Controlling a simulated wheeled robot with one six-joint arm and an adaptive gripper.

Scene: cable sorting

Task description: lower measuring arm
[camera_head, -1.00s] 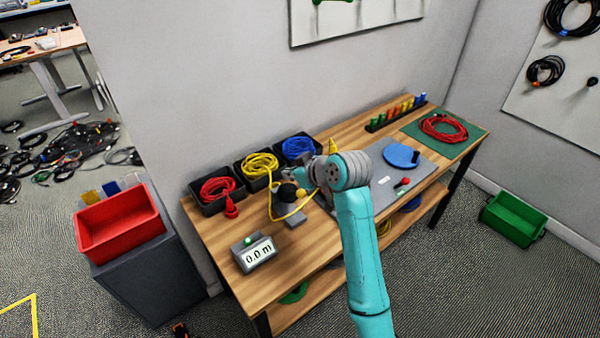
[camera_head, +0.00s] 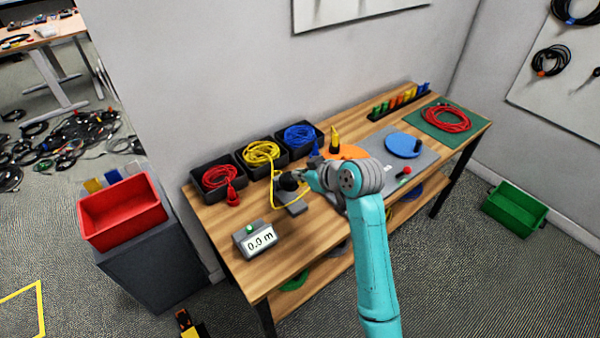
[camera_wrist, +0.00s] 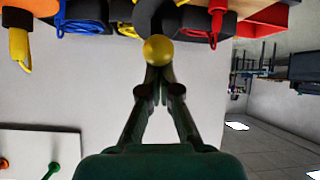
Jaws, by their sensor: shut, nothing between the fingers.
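The measuring device (camera_head: 289,183) stands on the bench behind the display, a dark rounded part on a grey base. A yellow cable (camera_head: 272,180) runs from its bin to this device. In the wrist view a yellow ball knob (camera_wrist: 158,50) sits on the end of a dark arm (camera_wrist: 146,14). My gripper (camera_wrist: 157,84) is shut and empty, its fingertips right at the knob's near side; whether they touch it I cannot tell. In the head view my gripper (camera_head: 312,179) is beside the device and partly covers the knob. The display (camera_head: 256,241) reads 0.0 m.
Black bins with red (camera_head: 219,177), yellow (camera_head: 261,154) and blue (camera_head: 299,137) cables line the wall side. An orange disc (camera_head: 343,152) and a blue disc (camera_head: 403,145) lie beyond my arm. The bench front near the display is clear.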

